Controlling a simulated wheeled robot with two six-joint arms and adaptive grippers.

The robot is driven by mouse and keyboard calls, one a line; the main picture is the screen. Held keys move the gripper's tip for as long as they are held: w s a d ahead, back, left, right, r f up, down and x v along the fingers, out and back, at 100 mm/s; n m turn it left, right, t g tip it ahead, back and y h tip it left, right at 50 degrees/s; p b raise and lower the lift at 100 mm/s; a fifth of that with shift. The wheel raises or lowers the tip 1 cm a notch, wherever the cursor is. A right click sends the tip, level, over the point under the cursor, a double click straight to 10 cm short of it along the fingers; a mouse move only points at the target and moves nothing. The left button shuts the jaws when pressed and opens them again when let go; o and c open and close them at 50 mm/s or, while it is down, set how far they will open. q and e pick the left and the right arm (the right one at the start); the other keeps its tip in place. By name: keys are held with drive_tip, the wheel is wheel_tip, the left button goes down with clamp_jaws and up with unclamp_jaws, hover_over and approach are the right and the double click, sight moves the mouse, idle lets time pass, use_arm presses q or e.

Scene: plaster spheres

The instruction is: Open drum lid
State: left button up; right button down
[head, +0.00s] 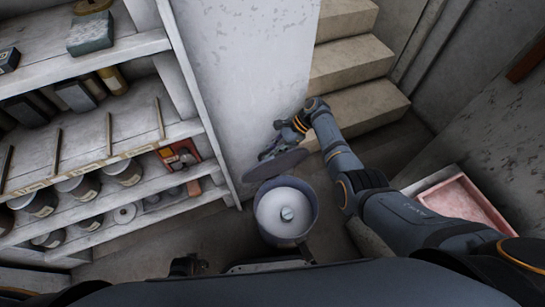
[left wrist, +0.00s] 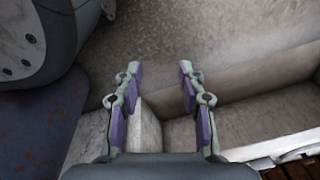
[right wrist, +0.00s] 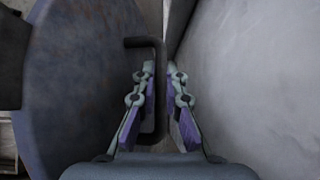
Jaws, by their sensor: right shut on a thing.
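The drum (head: 264,240) stands on the floor in the head view with its mouth open. A pale round surface (head: 270,207) with a small grey knob-like piece shows inside it. The dark round lid (head: 277,164) is raised at the drum's far side, tilted up from the mouth. In the right wrist view the lid (right wrist: 85,75) fills the left side, with its dark bar handle (right wrist: 158,58) running between the fingers. My right gripper (right wrist: 160,75) is shut on this handle; it shows behind the lid in the head view (head: 268,150). My left gripper (left wrist: 160,72) is open and empty.
A white shelf unit (head: 95,170) with jars and boxes stands at left. A pale wall (head: 245,75) rises behind the drum. Concrete steps (head: 350,70) are at the back right. A pink-lined tray (head: 465,198) lies at right. Some floor (head: 150,245) left of the drum is clear.

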use_arm(q)
drive_tip(key=shift+w+d+r+b, duration=0.3)
drive_tip(key=shift+w+r+b, duration=0.05)
drive_tip(key=shift+w+r, duration=0.6)
drive_tip(key=shift+w+d+r+b, duration=0.25)
drive_tip(key=shift+w+r+b, duration=0.1)
drive_tip(key=shift+w+r, duration=0.55)
use_arm(e)
drive_tip(key=shift+w+a+g, duration=0.25)
drive_tip(key=shift+w+g, duration=0.15)
drive_tip(key=shift+w, duration=0.5)
use_arm(q)
drive_tip(key=shift+w+f, duration=0.1)
use_arm(e)
drive_tip(key=c, duration=1.4)
unclamp_jaws()
drive_tip(key=shift+f, duration=0.1)
drive_tip(key=v, duration=1.2)
drive_tip(key=shift+a, duration=0.1)
